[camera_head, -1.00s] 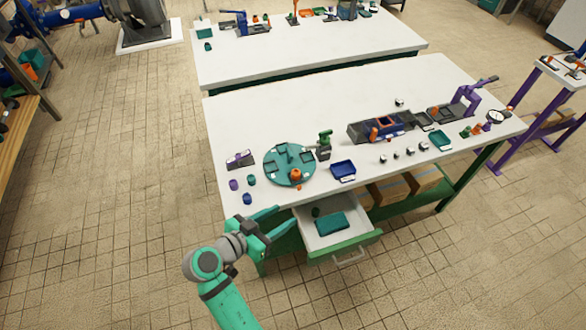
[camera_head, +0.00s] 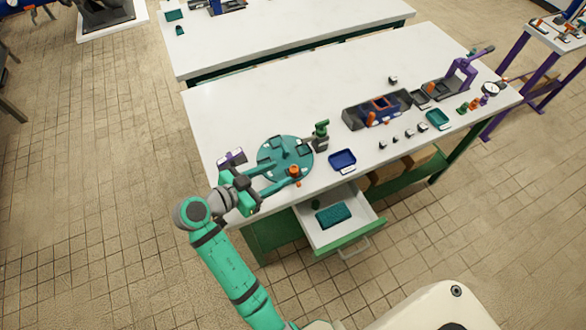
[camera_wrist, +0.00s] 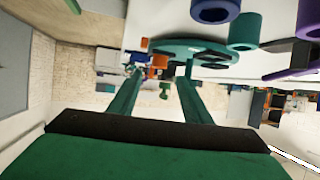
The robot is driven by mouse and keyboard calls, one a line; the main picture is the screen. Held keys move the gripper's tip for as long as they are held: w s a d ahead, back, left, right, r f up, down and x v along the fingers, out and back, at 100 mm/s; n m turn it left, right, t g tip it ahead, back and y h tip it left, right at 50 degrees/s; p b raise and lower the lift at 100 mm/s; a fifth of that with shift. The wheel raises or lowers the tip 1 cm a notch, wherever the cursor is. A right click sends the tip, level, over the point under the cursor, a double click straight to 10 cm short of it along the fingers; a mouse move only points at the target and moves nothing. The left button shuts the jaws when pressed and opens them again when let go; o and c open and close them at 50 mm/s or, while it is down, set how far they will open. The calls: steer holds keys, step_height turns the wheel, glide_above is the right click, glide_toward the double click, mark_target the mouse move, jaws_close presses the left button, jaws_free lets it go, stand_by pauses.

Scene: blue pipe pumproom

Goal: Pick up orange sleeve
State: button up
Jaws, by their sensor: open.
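The orange sleeve (camera_head: 294,170) stands at the near edge of the round teal turntable on the white table. It also shows in the wrist view (camera_wrist: 159,61), small, in the gap between my fingers. My gripper (camera_head: 281,175) is open and empty, low over the table's front left. Its two teal fingers point right at the sleeve, one on the far side and one on the near side of its line. The sleeve appears just beyond the fingertips; I cannot tell whether they touch it.
The turntable (camera_head: 268,150) carries dark trays. A green fixture (camera_head: 321,134) and a blue tray (camera_head: 343,160) stand to its right. An open drawer (camera_head: 349,243) juts out below the front edge.

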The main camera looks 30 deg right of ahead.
mark_target(293, 169)
steer(key=shift+x, duration=3)
steer(key=shift+s+a+f, duration=0.1)
steer(key=shift+s+f, duration=0.05)
steer(key=shift+f, duration=0.05)
jaws_close()
